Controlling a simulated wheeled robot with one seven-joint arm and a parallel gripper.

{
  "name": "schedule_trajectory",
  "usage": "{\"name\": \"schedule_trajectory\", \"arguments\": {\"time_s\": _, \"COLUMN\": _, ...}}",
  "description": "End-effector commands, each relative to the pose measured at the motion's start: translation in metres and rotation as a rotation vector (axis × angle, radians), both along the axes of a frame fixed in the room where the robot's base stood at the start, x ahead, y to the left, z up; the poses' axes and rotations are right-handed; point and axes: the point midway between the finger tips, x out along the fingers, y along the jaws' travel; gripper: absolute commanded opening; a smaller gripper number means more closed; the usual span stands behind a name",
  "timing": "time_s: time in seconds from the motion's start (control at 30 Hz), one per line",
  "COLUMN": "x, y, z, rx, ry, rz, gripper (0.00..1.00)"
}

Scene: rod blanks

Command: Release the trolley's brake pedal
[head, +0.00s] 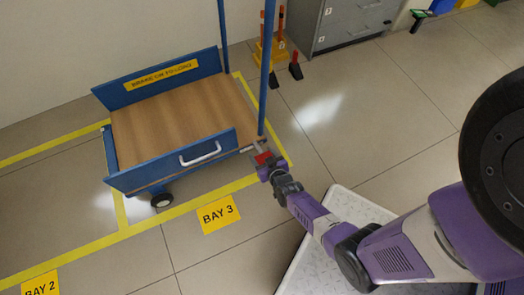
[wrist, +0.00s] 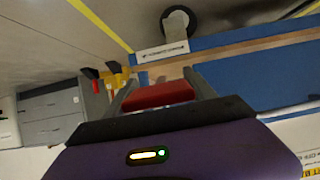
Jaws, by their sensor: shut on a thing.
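The trolley (head: 170,120) has a wooden deck, blue side boards and blue posts. It stands inside the yellow-lined bay. The red brake pedal (head: 263,158) is at its near right corner. It also shows in the wrist view (wrist: 158,95). My gripper (head: 262,152) reaches the pedal, and in the wrist view its two fingers (wrist: 160,90) sit on either side of the red pedal, shut on it. The pedal's angle is hard to judge, and part of it is hidden by my gripper.
A BAY 3 floor label (head: 218,214) lies in front of the trolley. A grey cabinet (head: 345,22) and a yellow stand with red-and-black pieces (head: 270,50) are behind it. A pale speckled surface (head: 345,215) lies below my arm.

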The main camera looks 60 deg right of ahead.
Motion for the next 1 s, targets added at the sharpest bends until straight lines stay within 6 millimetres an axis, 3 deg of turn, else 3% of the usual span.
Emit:
{"name": "schedule_trajectory", "arguments": {"time_s": 0.23, "x": 0.006, "y": -0.002, "z": 0.007, "rx": -0.014, "ry": -0.012, "rz": 0.005, "gripper": 0.0}}
{"name": "schedule_trajectory", "arguments": {"time_s": 0.27, "x": 0.006, "y": -0.002, "z": 0.007, "rx": -0.015, "ry": -0.013, "rz": 0.005, "gripper": 0.66}}
{"name": "schedule_trajectory", "arguments": {"time_s": 0.37, "x": 0.005, "y": -0.002, "z": 0.006, "rx": -0.013, "ry": -0.011, "rz": 0.005, "gripper": 0.85}}
{"name": "schedule_trajectory", "arguments": {"time_s": 0.73, "x": 0.001, "y": 0.0, "z": 0.005, "rx": -0.006, "ry": -0.005, "rz": 0.002, "gripper": 0.85}}
{"name": "schedule_trajectory", "arguments": {"time_s": 1.0, "x": -0.028, "y": 0.02, "z": 0.026, "rx": -0.005, "ry": -0.005, "rz": 0.003, "gripper": 0.85}}
